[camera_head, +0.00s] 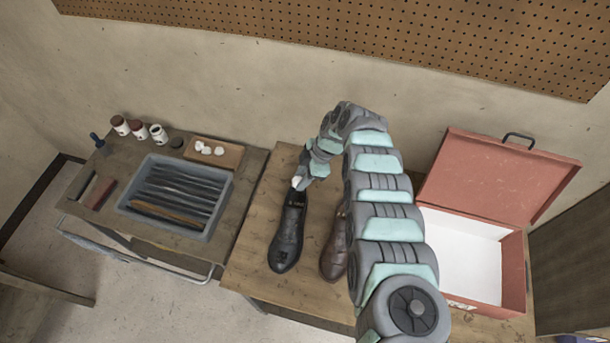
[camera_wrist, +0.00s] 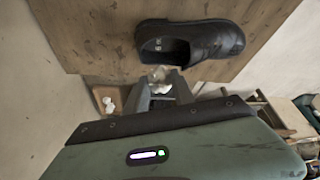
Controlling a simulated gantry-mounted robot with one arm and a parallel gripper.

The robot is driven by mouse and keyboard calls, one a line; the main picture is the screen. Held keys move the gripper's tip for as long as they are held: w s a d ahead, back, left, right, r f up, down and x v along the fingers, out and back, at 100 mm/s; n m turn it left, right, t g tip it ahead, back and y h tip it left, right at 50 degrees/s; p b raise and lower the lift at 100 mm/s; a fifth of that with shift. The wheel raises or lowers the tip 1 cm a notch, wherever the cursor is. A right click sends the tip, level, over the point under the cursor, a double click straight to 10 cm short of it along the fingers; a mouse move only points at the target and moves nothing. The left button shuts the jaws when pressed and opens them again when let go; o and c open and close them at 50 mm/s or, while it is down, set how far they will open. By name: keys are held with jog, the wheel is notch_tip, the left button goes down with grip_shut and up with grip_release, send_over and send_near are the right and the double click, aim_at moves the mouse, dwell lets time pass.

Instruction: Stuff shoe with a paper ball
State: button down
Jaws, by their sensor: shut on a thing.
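A black shoe (camera_head: 287,240) stands on the wooden table, its opening at the far end, towards the wall. In the wrist view the black shoe (camera_wrist: 205,40) shows its open collar facing my fingers. My gripper (camera_head: 298,182) is just above and beyond the shoe's opening. My gripper (camera_wrist: 156,84) is shut on a pale paper ball (camera_wrist: 158,72), which shows between the fingertips, close to the opening and apparently outside it. More white paper balls (camera_head: 208,149) lie in a small wooden tray (camera_head: 232,160) on the left bench.
A brown shoe (camera_head: 334,258) stands right of the black one, partly hidden by my arm. An open red box (camera_head: 512,270) with a raised lid is at the right. The left bench holds a grey tray (camera_head: 218,222) of dark tools and several jars (camera_head: 139,131).

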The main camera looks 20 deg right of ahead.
notch_tip(320, 180, down, 5)
jog(key=b, duration=0.3)
jog(key=shift+r+b, duration=0.2)
jog(key=shift+b, duration=0.2)
jog(key=shift+r, duration=0.1)
jog(key=c, duration=1)
grip_release()
jog(key=v, duration=1)
jog(key=shift+s+d+r, duration=0.15)
jog(key=shift+r, duration=0.2)
